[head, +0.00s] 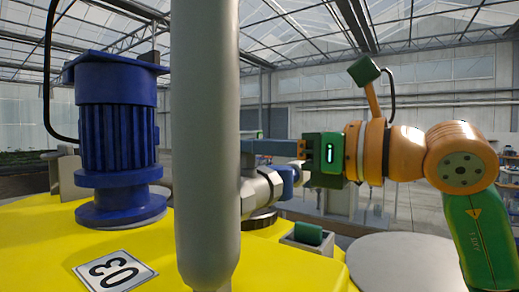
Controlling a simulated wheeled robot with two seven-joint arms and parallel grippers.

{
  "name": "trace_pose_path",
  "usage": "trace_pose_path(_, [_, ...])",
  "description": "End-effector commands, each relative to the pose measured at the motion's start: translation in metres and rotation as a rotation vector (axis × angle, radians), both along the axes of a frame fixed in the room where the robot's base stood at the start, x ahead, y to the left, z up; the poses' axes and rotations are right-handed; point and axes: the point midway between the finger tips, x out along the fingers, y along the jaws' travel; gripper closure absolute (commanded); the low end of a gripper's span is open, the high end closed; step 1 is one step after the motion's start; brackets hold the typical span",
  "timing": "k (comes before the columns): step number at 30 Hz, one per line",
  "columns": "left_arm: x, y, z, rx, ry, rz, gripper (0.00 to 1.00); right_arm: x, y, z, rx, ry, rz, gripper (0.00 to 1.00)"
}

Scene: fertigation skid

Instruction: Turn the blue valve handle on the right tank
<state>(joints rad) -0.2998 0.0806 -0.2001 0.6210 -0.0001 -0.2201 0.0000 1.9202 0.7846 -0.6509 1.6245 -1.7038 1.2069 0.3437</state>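The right arm reaches in from the right, and its gripper (268,147) points left. Its grey fingers pass towards the grey upright pipe, and their tips are at or behind the pipe's edge. Whether they are apart or together does not show. Just below the fingers is a pale grey valve fitting (258,190) with a blue part (287,181) that looks like the valve handle. The gripper appears above it; contact cannot be told. The fitting sits over the yellow tank top (215,240), and the pipe hides its left side. My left gripper is not in view.
A thick grey upright pipe (205,130) stands in front, blocking the middle. A small box with a green block (308,233) and a round grey lid (405,262) lie lower right.

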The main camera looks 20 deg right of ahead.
Motion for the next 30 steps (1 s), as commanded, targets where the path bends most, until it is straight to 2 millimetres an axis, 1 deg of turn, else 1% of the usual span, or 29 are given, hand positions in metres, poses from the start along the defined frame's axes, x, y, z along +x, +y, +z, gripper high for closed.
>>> trace_pose_path(1, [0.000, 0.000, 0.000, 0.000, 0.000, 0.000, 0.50, 0.000, -0.001, 0.001, 0.001, -0.002, -0.002, 1.00])
trace_pose_path(2, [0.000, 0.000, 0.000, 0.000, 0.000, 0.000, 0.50, 0.000, -0.001, 0.001, 0.001, -0.002, -0.002, 0.69])
trace_pose_path(3, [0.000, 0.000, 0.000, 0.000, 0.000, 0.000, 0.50, 0.000, -0.001, 0.001, 0.001, -0.002, -0.002, 0.59])
trace_pose_path(4, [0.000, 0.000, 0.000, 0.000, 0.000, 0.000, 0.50, 0.000, -0.001, 0.001, 0.001, -0.002, -0.002, 0.51])
trace_pose_path(5, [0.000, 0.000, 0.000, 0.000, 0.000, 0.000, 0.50, 0.000, -0.001, 0.001, 0.001, -0.001, -0.001, 0.47])
trace_pose_path(12, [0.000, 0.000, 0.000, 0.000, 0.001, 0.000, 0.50, 0.000, -0.001, 0.000, 0.001, -0.001, 0.000, 0.47])
trace_pose_path(14, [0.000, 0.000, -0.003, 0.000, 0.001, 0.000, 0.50, -0.002, -0.003, -0.001, 0.001, -0.002, -0.001, 0.47])
trace_pose_path(18, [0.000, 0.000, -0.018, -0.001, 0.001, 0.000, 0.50, -0.024, -0.020, -0.004, 0.004, -0.003, -0.002, 0.47])
trace_pose_path(21, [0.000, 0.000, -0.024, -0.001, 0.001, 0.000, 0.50, -0.041, -0.032, -0.003, 0.003, -0.004, -0.003, 0.47])
trace_pose_path(24, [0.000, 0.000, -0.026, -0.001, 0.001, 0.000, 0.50, -0.052, -0.040, -0.001, 0.002, -0.003, -0.002, 0.47])
trace_pose_path(30, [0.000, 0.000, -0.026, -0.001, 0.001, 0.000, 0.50, -0.056, -0.043, 0.000, 0.000, 0.000, 0.000, 0.47])
